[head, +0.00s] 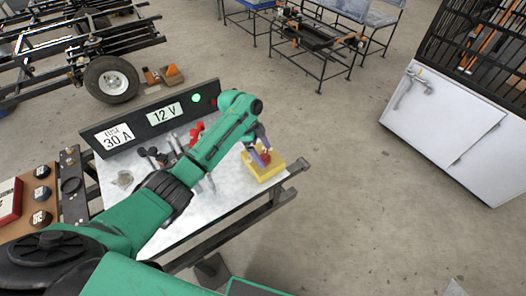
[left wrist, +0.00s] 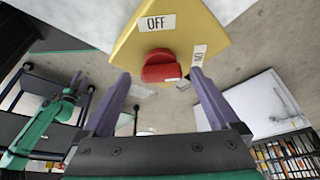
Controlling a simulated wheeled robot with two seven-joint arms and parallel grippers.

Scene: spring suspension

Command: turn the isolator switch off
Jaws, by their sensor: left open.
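The isolator switch is a yellow box (head: 262,173) with a red knob (head: 266,157), near the right end of the bench top. In the left wrist view, the yellow face (left wrist: 200,30) carries an OFF label (left wrist: 157,22) and an ON label (left wrist: 199,55), with the red knob (left wrist: 160,67) below them. My left gripper (head: 260,157) is open at the switch. Its purple fingertips (left wrist: 161,75) stand apart, left and right of the knob, with gaps showing. The knob's exact setting is unclear. My right gripper (left wrist: 79,82) shows small at the left of the wrist view.
A dark panel (head: 150,120) with fuse and 12 V labels and a lit green lamp (head: 196,98) stands along the bench's back edge. Red and black parts (head: 196,133) lie behind my left arm. A white cabinet (head: 440,115) stands right, beyond clear floor.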

